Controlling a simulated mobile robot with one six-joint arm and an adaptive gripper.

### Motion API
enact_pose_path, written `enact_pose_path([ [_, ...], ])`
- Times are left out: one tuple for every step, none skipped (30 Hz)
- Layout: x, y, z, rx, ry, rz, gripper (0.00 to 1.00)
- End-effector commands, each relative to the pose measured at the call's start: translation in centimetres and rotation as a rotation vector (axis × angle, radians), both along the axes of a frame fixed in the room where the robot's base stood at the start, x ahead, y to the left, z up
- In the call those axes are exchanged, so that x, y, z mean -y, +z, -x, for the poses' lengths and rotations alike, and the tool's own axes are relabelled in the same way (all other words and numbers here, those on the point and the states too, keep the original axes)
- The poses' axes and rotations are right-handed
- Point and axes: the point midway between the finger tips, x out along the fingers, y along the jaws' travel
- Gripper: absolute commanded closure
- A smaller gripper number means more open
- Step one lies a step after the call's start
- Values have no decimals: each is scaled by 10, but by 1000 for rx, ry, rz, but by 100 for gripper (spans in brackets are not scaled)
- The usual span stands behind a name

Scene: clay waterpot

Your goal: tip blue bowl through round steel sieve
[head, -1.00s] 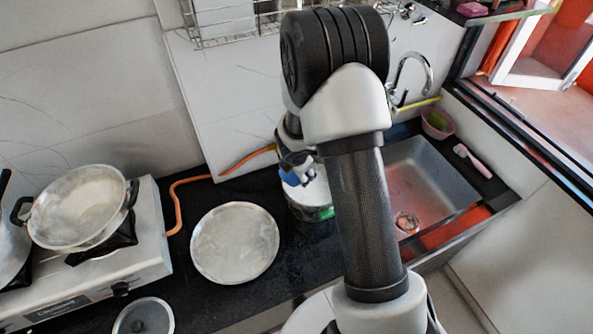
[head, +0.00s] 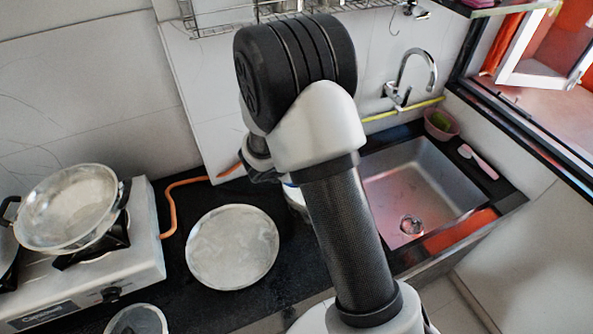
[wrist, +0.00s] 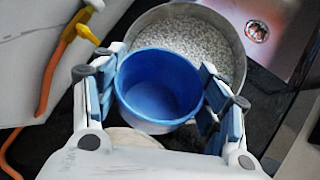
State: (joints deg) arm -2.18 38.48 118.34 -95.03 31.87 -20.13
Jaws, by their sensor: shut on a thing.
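The blue bowl (wrist: 158,88) is in the middle of the wrist view, its open mouth facing the camera. Its inside looks plain blue, and I cannot make out any contents. My gripper (wrist: 161,60) is shut on the bowl, with a pale blue and grey finger on each side. The round steel sieve (wrist: 243,68) lies just beyond the bowl, with a speckled grey inner surface. The bowl covers its near part, and I cannot tell the height between them. In the head view my arm hides the bowl and most of that spot.
A round metal plate (head: 232,247) lies on the black counter, left of my arm. A stove (head: 140,240) with a pan (head: 68,208) stands at the left. The sink (head: 425,185) is at the right. An orange hose (head: 173,205) runs along the wall.

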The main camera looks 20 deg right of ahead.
Motion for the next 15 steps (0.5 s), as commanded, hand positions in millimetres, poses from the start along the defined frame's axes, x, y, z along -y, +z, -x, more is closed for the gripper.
enact_pose_path([
  [1,-2,0,0,-2,-4,61],
  [0,-2,0,0,0,3,61],
  [-1,-3,0,0,2,21,61],
  [-1,-3,0,1,4,37,61],
  [-1,-3,0,3,3,59,61],
  [-2,-4,0,6,5,88,61],
  [-2,-4,0,8,4,111,61],
  [-2,-5,0,10,4,134,61],
  [-3,-5,0,12,5,163,61],
  [-3,-4,0,15,4,183,61],
  [-2,-4,0,17,3,203,61],
  [-3,-4,0,18,2,225,61],
  [-3,-4,0,20,2,236,61],
  [-2,-3,0,21,1,240,61],
  [-2,-2,0,22,-1,237,61],
])
